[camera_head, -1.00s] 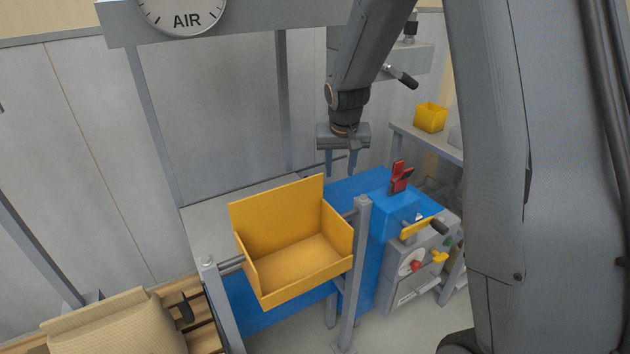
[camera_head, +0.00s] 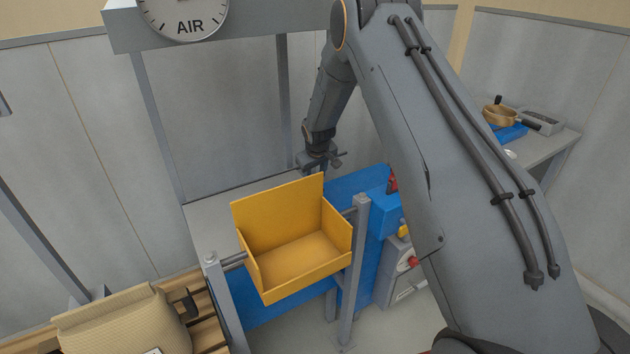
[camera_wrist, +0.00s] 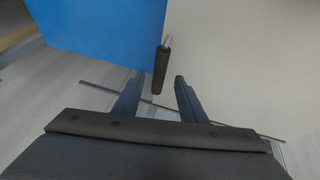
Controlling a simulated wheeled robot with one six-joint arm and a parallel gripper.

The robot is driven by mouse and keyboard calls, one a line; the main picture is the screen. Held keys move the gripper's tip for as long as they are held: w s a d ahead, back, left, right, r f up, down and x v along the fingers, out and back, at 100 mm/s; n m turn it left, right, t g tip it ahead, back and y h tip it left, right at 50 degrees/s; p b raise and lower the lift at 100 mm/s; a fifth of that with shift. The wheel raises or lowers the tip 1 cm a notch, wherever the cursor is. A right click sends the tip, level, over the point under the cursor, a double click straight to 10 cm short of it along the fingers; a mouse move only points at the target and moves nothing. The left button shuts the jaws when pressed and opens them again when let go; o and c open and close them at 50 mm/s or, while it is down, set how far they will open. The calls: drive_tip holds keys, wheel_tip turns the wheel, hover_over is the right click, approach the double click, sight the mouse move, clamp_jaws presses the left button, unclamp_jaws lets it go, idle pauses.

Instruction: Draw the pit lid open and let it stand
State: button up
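In the wrist view my gripper (camera_wrist: 159,78) is open, its two dark fingers apart. A dark cylindrical handle (camera_wrist: 160,70) on a thin metal rod shows just beyond and between the fingertips; no grip on it is visible. It stands next to the edge of a blue panel (camera_wrist: 105,30). I cannot tell whether this handle belongs to the pit lid. A thin dark line crosses the pale surface under the fingers; whether it is a lid's edge is unclear. In the head view my gripper (camera_head: 320,160) is behind the yellow hopper, and no lid is clearly seen.
The yellow hopper (camera_head: 290,265) hangs between grey posts (camera_head: 355,270). The blue machine body (camera_head: 350,185) and grey control box (camera_head: 405,280) stand to its right, partly behind my arm. A filled sack (camera_head: 120,325) lies front left. A shelf (camera_head: 545,150) with a pan is at right.

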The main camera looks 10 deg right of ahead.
drive_tip(key=shift+p+x, duration=0.35)
drive_tip(key=shift+x, duration=1.85)
clamp_jaws()
